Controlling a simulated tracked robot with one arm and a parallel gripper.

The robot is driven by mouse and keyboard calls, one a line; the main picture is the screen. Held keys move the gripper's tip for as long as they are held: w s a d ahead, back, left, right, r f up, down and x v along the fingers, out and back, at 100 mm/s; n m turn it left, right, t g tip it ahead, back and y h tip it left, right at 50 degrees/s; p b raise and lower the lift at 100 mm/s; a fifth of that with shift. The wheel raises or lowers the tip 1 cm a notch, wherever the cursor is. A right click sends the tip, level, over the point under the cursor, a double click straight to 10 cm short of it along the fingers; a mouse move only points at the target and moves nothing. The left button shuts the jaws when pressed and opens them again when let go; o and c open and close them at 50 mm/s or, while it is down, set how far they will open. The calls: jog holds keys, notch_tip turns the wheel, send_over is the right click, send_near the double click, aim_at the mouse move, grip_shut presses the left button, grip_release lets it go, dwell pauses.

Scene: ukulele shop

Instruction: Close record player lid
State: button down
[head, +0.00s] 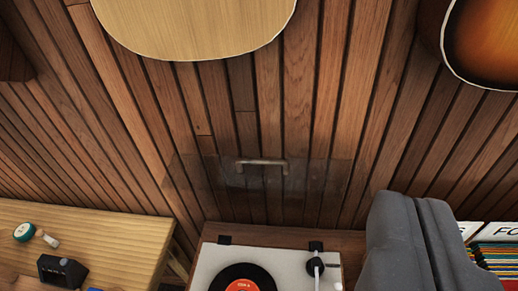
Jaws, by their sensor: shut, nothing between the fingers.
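The record player (213,262) is at the bottom centre of the head view, with a white top, a black record with a red label (242,286) and a tonearm (316,266). Its clear lid (205,182) stands open behind the deck, against the wooden wall. A metal handle (262,162) is on the lid's upper part. Two dark hinges sit at the deck's back edge. My gripper (410,200) is the grey pair of fingers at the lower right. It is shut and empty, right of the record player and apart from the handle. The deck's front is cut off.
A wooden table (90,225) at the left holds a small dark device (62,270) and a round green-and-white item (24,232). Colourful record sleeves (495,255) stand at the right. Guitar bodies (195,20) hang on the slatted wall above.

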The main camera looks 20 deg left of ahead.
jog(key=w+a+f+g+p, duration=0.1)
jog(key=w+a+f+p, duration=0.15)
jog(key=w+p, duration=0.3)
jog(key=n+g+y+p, duration=0.2)
jog(key=g+p, duration=0.1)
jog(key=p, duration=1.1)
send_near(259, 162)
jog(key=shift+w+r+p+x, duration=0.15)
jog(key=shift+p+x, duration=0.25)
jog(key=shift+x, duration=1.15)
jog(key=shift+w+r+p+x, duration=0.1)
jog(key=shift+r+p+x, duration=0.2)
jog(key=shift+x, duration=1.2)
jog(key=shift+w+r+p+x, duration=0.15)
jog(key=shift+p+x, duration=0.3)
jog(key=shift+x, duration=1.1)
jog(key=shift+a, duration=0.1)
